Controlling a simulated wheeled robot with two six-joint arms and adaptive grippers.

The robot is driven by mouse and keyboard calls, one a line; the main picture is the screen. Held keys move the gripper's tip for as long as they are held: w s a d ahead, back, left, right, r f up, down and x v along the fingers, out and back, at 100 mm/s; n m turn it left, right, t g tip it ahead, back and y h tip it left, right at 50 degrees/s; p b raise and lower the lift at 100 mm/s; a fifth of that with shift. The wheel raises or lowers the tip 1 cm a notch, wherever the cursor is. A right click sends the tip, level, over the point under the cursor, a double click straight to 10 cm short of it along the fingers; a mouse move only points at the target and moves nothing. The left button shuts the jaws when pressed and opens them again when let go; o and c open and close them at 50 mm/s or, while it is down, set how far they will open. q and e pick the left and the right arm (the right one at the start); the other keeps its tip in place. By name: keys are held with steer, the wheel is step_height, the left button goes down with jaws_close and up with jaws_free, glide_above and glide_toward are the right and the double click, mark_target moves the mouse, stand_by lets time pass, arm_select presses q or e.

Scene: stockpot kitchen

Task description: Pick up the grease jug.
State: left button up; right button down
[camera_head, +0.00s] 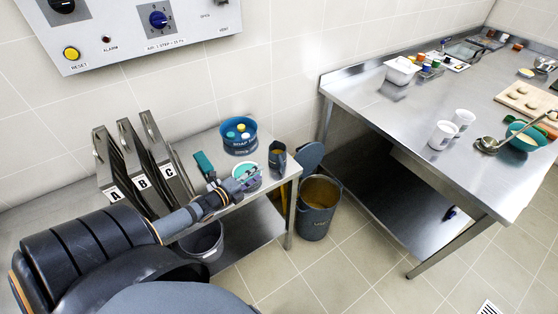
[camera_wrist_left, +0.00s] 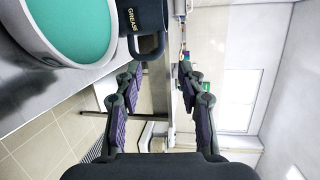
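The grease jug (camera_head: 278,158) is a dark jug near the right end of the low steel bench in the head view. In the left wrist view the jug (camera_wrist_left: 147,14), labelled GREASE, is cut off by the top edge, and its dark handle loop shows below the label. My left gripper (camera_head: 247,178) reaches over the bench, left of and a little nearer than the jug. In the left wrist view the gripper (camera_wrist_left: 161,76) has its fingers apart with nothing between them. The handle appears beyond the left-hand fingertip. My right gripper is in neither view.
A white-rimmed tub with a teal top (camera_wrist_left: 75,28) stands beside the jug, close to my gripper. A blue bowl (camera_head: 238,136) stands behind. Lettered upright panels (camera_head: 135,165) are left.

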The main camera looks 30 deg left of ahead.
arm_select(q)
steer(key=shift+w+d+f+b, duration=0.1)
steer(key=shift+w+f+b, duration=0.05)
steer(key=shift+w+b, duration=0.2)
steer(key=b, duration=0.4)
glide_toward(280, 158)
steer(key=shift+w+d+f, duration=0.25)
steer(key=shift+w+f, duration=0.65)
steer(key=shift+w, duration=0.4)
steer(key=shift+a+r, duration=0.1)
steer(key=shift+r, duration=0.1)
steer(key=shift+b+x, duration=0.75)
steer(key=shift+b, duration=0.5)
steer(key=shift+w+r+p, duration=0.25)
steer(key=shift+w+p, duration=0.05)
steer(key=shift+p, duration=0.2)
steer(key=shift+w+f, duration=0.2)
steer(key=shift+w, duration=0.35)
steer(key=shift+w+r+p, duration=0.25)
steer(key=shift+w+p, duration=0.3)
steer(key=shift+p, duration=0.2)
steer(key=shift+w+d+f, duration=0.15)
steer(key=shift+w+d, duration=0.05)
steer(key=shift+w, duration=0.05)
steer(key=shift+w+d+f, duration=0.1)
steer(key=shift+w+f, duration=0.1)
steer(key=shift+f, duration=0.05)
jaws_close()
